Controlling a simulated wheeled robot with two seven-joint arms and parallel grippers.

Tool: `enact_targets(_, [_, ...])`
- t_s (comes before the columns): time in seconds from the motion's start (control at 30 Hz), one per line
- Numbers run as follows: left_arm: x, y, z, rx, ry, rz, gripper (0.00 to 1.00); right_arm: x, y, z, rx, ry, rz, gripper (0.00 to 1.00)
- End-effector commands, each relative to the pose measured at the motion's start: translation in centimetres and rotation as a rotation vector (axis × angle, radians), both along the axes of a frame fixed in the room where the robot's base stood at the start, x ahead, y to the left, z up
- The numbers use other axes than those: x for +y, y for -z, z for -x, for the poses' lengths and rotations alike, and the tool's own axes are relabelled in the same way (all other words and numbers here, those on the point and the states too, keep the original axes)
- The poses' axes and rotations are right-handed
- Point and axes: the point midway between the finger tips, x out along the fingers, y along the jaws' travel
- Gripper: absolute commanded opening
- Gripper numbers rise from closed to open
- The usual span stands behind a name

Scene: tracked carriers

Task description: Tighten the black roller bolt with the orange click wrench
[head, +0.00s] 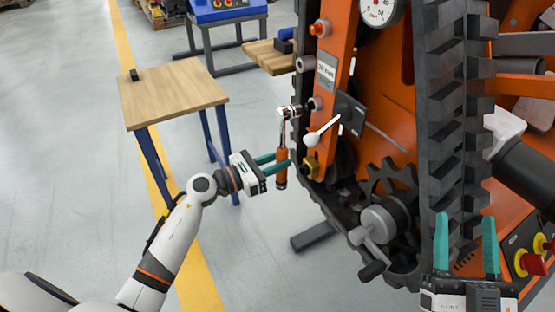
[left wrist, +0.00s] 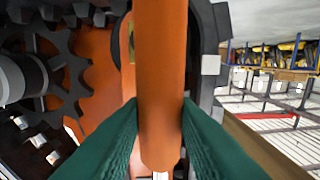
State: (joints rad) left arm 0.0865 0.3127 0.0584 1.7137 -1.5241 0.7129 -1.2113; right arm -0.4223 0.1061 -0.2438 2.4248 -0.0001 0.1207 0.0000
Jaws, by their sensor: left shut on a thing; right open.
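The orange click wrench (head: 282,168) stands upright, its orange grip low and its silver head at the top. My left gripper (head: 276,163) is shut on the grip, beside the orange machine. In the left wrist view the orange handle (left wrist: 161,75) runs between the teal fingers (left wrist: 160,125). The wrench head points right, against or just in front of a round fitting (head: 315,103) on the machine's side. I cannot tell whether it is seated. The black roller bolt is not clearly seen; the wrench head may hide it. My right gripper (head: 466,220) is open and empty, at the lower right.
The orange machine (head: 370,60) has a black track (head: 440,130), gears, a gauge and a white-handled lever (head: 323,130) right of the wrench. A wooden table (head: 175,92) with a small black object (head: 134,75) stands left. Floor between table and machine is mostly clear.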

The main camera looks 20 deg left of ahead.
Motion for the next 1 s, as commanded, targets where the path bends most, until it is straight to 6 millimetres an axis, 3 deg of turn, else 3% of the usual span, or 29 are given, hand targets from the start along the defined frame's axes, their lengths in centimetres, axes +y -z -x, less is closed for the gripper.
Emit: enact_targets(1.0, [-0.44,-0.2,-0.51,-0.008,-0.002,0.004,0.0,-0.04,-0.76,0.58,-0.061,-0.003,-0.018,0.55])
